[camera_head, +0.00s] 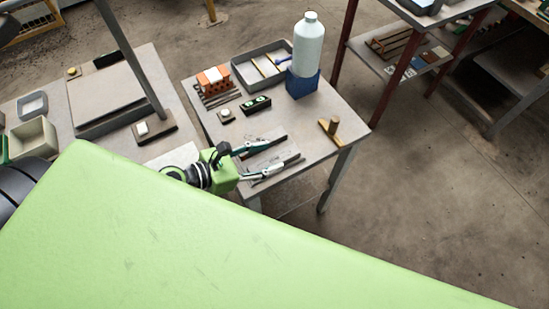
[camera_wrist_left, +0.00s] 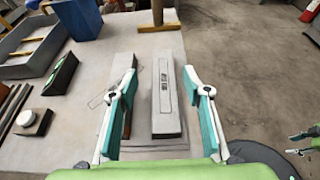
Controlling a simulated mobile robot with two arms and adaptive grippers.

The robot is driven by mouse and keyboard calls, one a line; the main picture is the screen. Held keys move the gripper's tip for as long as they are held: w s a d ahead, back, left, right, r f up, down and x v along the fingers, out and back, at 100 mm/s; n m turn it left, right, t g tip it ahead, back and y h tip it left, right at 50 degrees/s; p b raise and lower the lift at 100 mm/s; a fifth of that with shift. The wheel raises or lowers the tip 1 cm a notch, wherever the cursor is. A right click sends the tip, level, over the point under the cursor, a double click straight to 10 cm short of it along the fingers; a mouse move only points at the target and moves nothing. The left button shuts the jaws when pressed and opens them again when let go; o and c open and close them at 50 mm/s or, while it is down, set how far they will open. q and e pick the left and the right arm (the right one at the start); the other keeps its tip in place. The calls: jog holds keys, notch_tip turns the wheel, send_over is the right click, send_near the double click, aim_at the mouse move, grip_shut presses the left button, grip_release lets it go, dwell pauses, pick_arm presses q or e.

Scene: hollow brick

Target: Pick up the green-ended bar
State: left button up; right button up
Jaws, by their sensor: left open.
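No bar with a clearly green end shows in either view. Several thin dark bars (camera_head: 222,98) lie beside the orange hollow brick (camera_head: 212,78); part of them shows at the left edge of the left wrist view (camera_wrist_left: 14,104). I cannot make out their end colours. My left gripper (camera_head: 272,158) is open and empty over the near part of the table. Below it lie two flat grey blocks; the right one (camera_wrist_left: 167,112), with a dark label, sits between the fingers (camera_wrist_left: 162,92) in the wrist view, and the left one (camera_wrist_left: 122,66) is near the left finger.
A black-and-green level (camera_head: 257,104) lies behind the gripper. A grey tray (camera_head: 240,78), a blue block (camera_head: 303,84) bearing a pale bottle (camera_head: 309,45), and a wooden T-shaped piece (camera_head: 330,130) stand on the table (camera_head: 310,150). Part of what looks like my right gripper shows at the wrist view's right edge.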

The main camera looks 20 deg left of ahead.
aim_at(288, 152)
pick_arm(q)
jog(key=shift+x, duration=1.05)
jog(key=x, duration=0.1)
jog(key=p+x, duration=0.1)
jog(key=x, duration=0.1)
jog(key=shift+w+d+r, duration=0.1)
jog(key=shift+w+d, duration=0.1)
jog(key=shift+d, duration=0.2)
jog(key=shift+w+d, duration=0.15)
jog(key=shift+w, duration=0.05)
jog(key=shift+f, duration=0.2)
grip_shut()
pick_arm(e)
jog(key=w, duration=0.1)
jog(key=w+r, duration=0.1)
jog(key=w, duration=0.1)
jog(key=shift+w+a+r+t, duration=0.15)
jog(key=shift+w+r+t, duration=0.05)
jog(key=shift+w+t, duration=0.1)
